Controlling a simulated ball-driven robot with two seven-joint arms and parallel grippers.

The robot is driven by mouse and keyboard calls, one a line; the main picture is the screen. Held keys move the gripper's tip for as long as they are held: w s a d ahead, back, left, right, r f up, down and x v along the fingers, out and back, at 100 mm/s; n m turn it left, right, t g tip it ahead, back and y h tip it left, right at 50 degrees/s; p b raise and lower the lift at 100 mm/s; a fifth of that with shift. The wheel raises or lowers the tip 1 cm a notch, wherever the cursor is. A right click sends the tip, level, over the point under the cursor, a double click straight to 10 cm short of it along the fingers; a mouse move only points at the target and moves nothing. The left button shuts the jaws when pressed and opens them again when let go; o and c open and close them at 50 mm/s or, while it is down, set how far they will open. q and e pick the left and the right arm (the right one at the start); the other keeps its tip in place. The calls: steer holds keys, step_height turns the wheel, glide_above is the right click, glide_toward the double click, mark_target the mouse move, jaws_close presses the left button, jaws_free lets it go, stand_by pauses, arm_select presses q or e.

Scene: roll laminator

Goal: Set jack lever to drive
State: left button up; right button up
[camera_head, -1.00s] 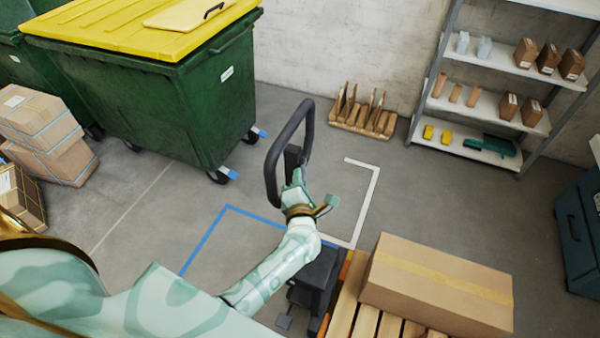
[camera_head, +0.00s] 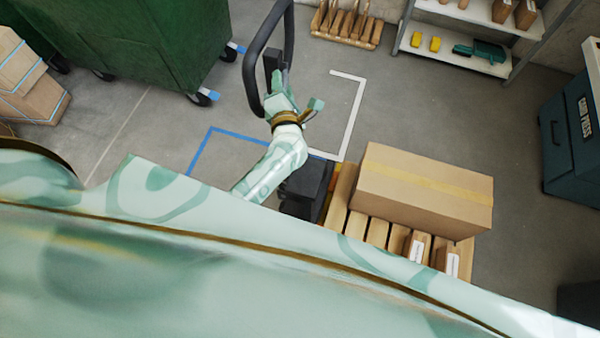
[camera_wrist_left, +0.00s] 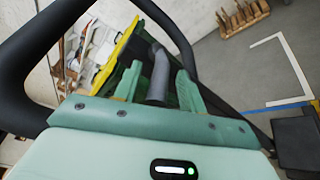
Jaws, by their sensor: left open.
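The pallet jack's black loop handle (camera_head: 250,75) stands upright above its dark body (camera_head: 303,185). A dark upright part, seemingly the jack lever (camera_head: 271,62), is inside the loop. My left gripper (camera_head: 283,88) is open at the lower part of the loop, close to that part, and partly hides it. In the left wrist view a grey rounded bar, likely the lever (camera_wrist_left: 159,78), shows between the two green fingers (camera_wrist_left: 158,88). Contact cannot be told. The loop (camera_wrist_left: 25,50) arches around the fingers there. My right gripper is not in view.
A wooden pallet (camera_head: 377,232) with a large cardboard box (camera_head: 425,190) and smaller boxes is right of the jack. A green bin (camera_head: 165,50) is at upper left, a shelf (camera_head: 468,50) at upper right. Taped floor between is clear.

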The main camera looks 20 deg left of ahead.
arm_select(q)
steer(key=s+d+f+n+t+y+b, duration=0.1)
steer(key=s+d+f+t+b, duration=0.2)
steer(key=s+b, duration=0.4)
steer(key=s+d+f+n+y+b, duration=0.1)
steer(key=s+d+f+b, duration=0.2)
steer(key=s+d+b, duration=0.35)
steer(key=s+d+f+m+g+h, duration=0.1)
steer(key=s+f+m+g+h, duration=0.1)
steer(key=f+m+h, duration=0.4)
steer(key=s+d+f+m+g+h+b, duration=0.1)
steer(key=f+m+h, duration=0.5)
steer(key=f+m, duration=1.1)
steer(key=shift+s+d+f+g+h, duration=0.3)
steer(key=shift+s+f+g, duration=0.25)
steer(key=shift+f, duration=0.95)
